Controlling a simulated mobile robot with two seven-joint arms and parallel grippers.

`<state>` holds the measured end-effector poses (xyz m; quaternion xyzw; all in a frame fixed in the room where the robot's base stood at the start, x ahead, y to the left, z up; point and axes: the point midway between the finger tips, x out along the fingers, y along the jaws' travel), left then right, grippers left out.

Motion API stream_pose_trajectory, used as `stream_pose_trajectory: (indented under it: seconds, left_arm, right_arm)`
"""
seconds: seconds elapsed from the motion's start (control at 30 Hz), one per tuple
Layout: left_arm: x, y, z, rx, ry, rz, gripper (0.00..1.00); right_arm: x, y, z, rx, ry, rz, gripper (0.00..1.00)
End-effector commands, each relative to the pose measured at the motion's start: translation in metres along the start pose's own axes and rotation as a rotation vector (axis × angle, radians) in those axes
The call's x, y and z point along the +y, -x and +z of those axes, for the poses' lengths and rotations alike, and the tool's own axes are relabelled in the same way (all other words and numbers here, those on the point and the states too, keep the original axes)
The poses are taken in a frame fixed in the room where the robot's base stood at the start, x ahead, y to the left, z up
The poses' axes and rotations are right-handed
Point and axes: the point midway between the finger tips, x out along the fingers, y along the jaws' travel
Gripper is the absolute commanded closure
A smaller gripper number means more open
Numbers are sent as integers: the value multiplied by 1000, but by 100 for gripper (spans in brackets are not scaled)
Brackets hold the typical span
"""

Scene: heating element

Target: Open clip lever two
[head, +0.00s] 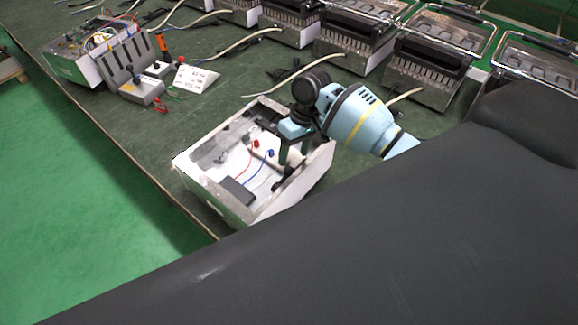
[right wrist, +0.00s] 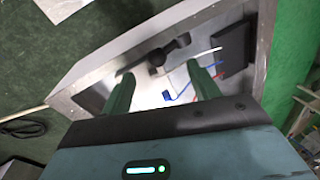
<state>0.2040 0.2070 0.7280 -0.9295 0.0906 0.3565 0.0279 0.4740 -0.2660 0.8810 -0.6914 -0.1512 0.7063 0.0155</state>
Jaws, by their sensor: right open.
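An open metal box (head: 207,188) stands on the green table, with red and blue wires inside on a white floor. My right gripper (head: 291,155) reaches down into its right side from above. In the right wrist view the gripper (right wrist: 160,80) is open, its two green fingers apart with nothing held between them. A black lever-like part (right wrist: 168,52) lies inside the box, beyond and between the fingertips, apart from them as far as I can tell. I cannot tell which clip lever is number two. My left gripper is not in view.
A black block (head: 238,191) sits in the box's near corner, beside the wires. A row of metal heater units (head: 433,70) with cables lines the far side. Another wired box (head: 72,62) and a small grey device (head: 141,90) stand at the far left. The table between is mostly clear.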

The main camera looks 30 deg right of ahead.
Motion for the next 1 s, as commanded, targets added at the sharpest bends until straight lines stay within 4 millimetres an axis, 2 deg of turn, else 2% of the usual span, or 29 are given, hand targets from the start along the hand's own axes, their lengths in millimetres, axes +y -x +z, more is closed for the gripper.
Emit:
stream_pose_trajectory:
  seconds: [0.2,0.4,0.8,0.83,1.0]
  left_arm:
    - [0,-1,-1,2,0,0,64]
    - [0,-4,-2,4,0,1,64]
    - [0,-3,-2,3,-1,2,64]
    - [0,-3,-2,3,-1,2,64]
    - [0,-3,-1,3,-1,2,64]
  right_arm:
    - [0,-35,1,-4,-1,-1,39]
    - [0,-59,1,-3,0,-1,39]
    - [0,-66,0,0,1,0,39]
    - [0,-66,0,0,1,0,40]
    - [0,-66,0,0,1,0,63]
